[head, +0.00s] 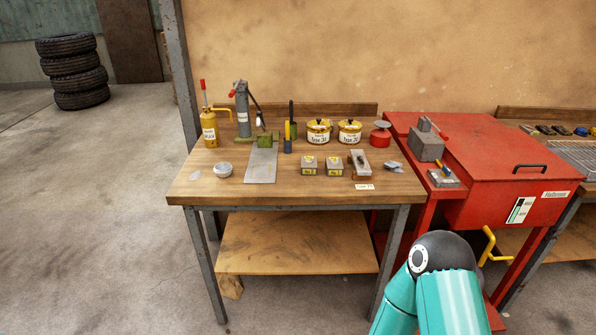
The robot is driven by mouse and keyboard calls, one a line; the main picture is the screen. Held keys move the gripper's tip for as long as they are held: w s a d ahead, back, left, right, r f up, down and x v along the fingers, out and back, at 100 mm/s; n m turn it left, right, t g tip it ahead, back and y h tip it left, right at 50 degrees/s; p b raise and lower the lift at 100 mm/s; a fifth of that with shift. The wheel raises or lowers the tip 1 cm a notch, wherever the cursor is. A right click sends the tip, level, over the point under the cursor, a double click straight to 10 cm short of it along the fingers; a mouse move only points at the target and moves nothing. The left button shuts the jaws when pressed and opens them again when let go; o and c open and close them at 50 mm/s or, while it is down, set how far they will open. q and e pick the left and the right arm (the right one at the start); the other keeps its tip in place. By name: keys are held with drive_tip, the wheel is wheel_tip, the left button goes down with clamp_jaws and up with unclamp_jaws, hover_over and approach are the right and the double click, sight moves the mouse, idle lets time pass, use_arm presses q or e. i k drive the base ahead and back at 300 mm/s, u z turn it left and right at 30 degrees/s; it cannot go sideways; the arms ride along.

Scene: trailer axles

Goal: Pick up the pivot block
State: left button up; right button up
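Several block-like things could be the pivot block; I cannot tell for sure which one it is. A grey metal block with a brown part (360,164) stands on the wooden workbench, right of centre, behind a small label (365,187). Two small grey boxes with yellow labels, a left one (309,166) and a right one (335,166), stand to its left. A larger grey block (426,145) sits on the red cabinet. An upper part of my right arm shows at the lower right, but neither gripper is in view.
The wooden workbench (290,195) also holds a yellow bottle (209,130), a grey press-like tool (243,112), two yellow-lidded tins (318,131), a red can (381,137) and a small round tin (223,170). Its front edge is mostly clear. The red cabinet (500,165) adjoins it on the right.

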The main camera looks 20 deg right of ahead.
sight(309, 165)
drive_tip(key=z, duration=0.15)
drive_tip(key=i, duration=0.9)
drive_tip(key=u, duration=0.05)
